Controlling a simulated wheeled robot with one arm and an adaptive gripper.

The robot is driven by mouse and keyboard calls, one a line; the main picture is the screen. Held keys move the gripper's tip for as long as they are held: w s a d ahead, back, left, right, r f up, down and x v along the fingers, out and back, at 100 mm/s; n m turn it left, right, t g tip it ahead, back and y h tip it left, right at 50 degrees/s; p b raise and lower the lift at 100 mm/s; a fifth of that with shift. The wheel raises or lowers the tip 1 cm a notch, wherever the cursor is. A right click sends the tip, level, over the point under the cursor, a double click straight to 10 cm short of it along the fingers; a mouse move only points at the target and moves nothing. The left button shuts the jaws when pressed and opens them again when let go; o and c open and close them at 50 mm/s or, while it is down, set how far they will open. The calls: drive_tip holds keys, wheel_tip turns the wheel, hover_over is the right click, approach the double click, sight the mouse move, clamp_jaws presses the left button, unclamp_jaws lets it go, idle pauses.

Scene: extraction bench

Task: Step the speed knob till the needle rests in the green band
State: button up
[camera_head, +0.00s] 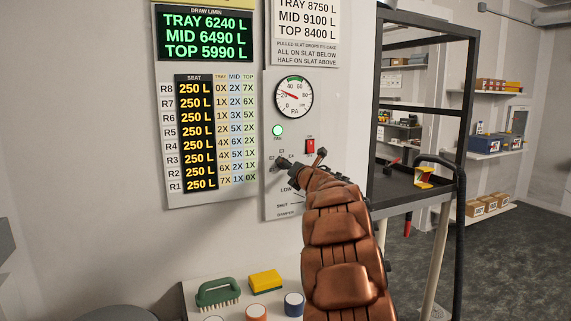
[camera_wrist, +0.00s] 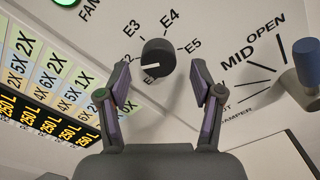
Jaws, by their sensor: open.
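The round pressure gauge (camera_head: 293,97) marked PA is on the wall panel. Its red needle points left, near 20, outside the green band (camera_head: 294,79) at the top of the dial. The dark speed knob (camera_wrist: 157,56) shows in the wrist view, with labels E3, E4 and E5 around it and a partly covered label at left. Its white mark points left and slightly down, toward that covered label. My gripper (camera_wrist: 161,66) is open, one finger on each side of the knob, with gaps visible. In the head view my gripper (camera_head: 297,166) largely hides the knob.
A green fan lamp (camera_head: 278,130) is lit and a red switch (camera_head: 310,146) is above my gripper. A blue-tipped damper lever (camera_wrist: 307,62) is to the right of the knob. A green brush (camera_head: 218,294) and yellow sponge (camera_head: 265,281) lie on the bench below.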

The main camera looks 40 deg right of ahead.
drive_tip(key=shift+p+x, duration=0.3)
drive_tip(key=shift+x, duration=0.8)
drive_tip(key=c, duration=1.1)
drive_tip(key=shift+c, duration=0.2)
